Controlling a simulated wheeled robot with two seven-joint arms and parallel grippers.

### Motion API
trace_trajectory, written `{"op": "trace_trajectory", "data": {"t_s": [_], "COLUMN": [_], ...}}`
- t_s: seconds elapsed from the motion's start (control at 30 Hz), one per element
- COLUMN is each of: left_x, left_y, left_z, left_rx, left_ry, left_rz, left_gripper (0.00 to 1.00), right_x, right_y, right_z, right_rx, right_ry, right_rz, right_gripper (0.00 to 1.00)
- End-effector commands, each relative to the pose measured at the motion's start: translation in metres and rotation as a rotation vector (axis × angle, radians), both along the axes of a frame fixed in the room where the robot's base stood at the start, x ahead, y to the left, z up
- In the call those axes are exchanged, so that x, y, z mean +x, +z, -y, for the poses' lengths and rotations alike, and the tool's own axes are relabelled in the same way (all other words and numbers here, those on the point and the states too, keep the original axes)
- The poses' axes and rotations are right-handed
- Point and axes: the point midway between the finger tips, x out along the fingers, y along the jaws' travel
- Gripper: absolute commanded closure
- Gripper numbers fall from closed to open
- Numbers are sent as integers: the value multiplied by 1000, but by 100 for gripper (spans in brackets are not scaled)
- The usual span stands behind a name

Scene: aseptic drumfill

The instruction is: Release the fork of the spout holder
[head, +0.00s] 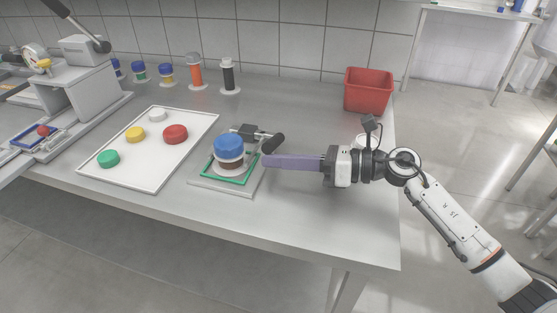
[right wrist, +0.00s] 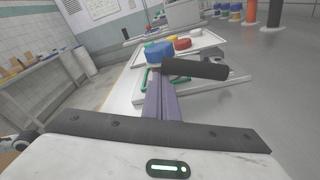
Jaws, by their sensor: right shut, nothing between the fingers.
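The spout holder is a grey plate (head: 225,187) with a green frame (head: 236,181) near the table's front edge. A spout with a blue cap (head: 229,145) stands upright in it; the blue cap also shows in the right wrist view (right wrist: 158,52). A black-handled lever (head: 273,143) sticks out at the holder's back right, its handle large in the right wrist view (right wrist: 196,69). The fork itself I cannot make out clearly. My right gripper (head: 266,161) is shut and empty, its purple fingers pointing left, tips close beside the handle; contact is unclear. My left gripper is not in view.
A white tray (head: 122,176) with green, yellow, red and white caps lies to the left. A red bin (head: 368,90) stands at the back right. Several capped spouts line the back. A grey machine (head: 80,92) stands at far left. The table front right is clear.

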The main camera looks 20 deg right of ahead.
Motion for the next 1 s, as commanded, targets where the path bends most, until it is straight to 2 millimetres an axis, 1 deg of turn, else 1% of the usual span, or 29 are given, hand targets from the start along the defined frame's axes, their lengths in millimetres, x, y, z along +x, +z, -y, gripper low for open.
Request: {"op": "trace_trajectory", "data": {"t_s": [0.03, 0.2, 0.47, 0.63, 1.0], "left_x": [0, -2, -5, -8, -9], "left_y": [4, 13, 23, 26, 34], "left_z": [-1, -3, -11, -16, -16], "left_rx": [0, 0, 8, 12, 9], "left_ry": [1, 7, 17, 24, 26], "left_rz": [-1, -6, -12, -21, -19], "left_gripper": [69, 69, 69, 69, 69], "right_x": [1, 4, 13, 22, 46], "right_y": [6, 19, 42, 56, 76], "right_z": [1, 3, 9, 15, 31], "right_rx": [12, 74, 212, 303, 499], "right_ry": [-1, -1, -3, -2, -3], "right_rz": [-16, -111, -315, -448, -738], "right_gripper": [100, 100, 100, 100, 100]}}
